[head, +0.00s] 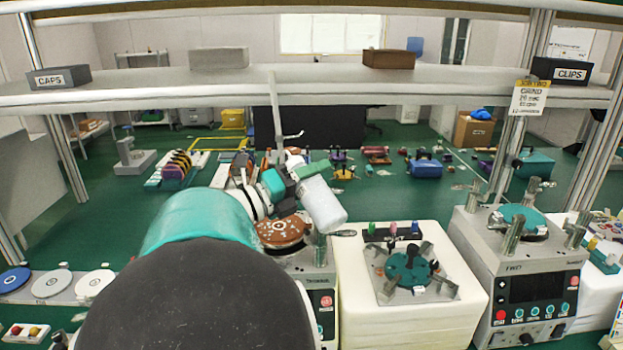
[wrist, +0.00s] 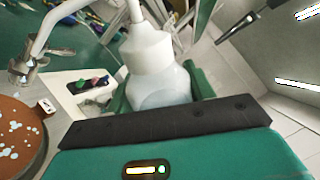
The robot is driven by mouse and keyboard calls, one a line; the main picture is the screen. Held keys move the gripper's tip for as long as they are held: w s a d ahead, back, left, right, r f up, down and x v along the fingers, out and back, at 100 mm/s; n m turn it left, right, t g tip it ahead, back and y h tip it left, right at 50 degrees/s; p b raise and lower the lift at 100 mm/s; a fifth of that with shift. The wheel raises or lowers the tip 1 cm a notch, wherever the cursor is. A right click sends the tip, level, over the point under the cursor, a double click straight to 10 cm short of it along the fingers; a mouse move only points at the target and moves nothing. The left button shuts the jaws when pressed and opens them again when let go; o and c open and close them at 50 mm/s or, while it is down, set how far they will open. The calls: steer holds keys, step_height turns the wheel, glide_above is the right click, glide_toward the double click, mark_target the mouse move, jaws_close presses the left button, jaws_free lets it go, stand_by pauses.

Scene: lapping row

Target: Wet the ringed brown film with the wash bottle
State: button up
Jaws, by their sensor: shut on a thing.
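My gripper (head: 290,183) is shut on the wash bottle (head: 322,205), a white translucent squeeze bottle. In the head view the bottle is tilted, its base toward the lower right. The wrist view shows its white cap (wrist: 146,48) and its bent spout (wrist: 58,14), which reaches left. The brown film (head: 281,233) covers a round disc on the left machine, below and left of the bottle. Pale drops or spots lie on it. The film also shows at the left edge of the wrist view (wrist: 18,135). My arm hides part of the disc; I cannot clearly make out a ring.
A metal post (wrist: 22,62) stands by the disc in the wrist view. Right of the left machine, a white block (head: 385,315) bears a plate with a teal disc (head: 408,269). A second machine (head: 525,285) stands further right. A shelf (head: 330,88) crosses above the bench.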

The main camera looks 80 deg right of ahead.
stand_by(0.4)
steer(key=shift+m+y, duration=0.4)
steer(key=shift+m, duration=1.2)
steer(key=shift+m, duration=1.6)
steer(key=shift+m+y, duration=0.4)
steer(key=shift+m, duration=1.1)
steer(key=shift+r, duration=0.15)
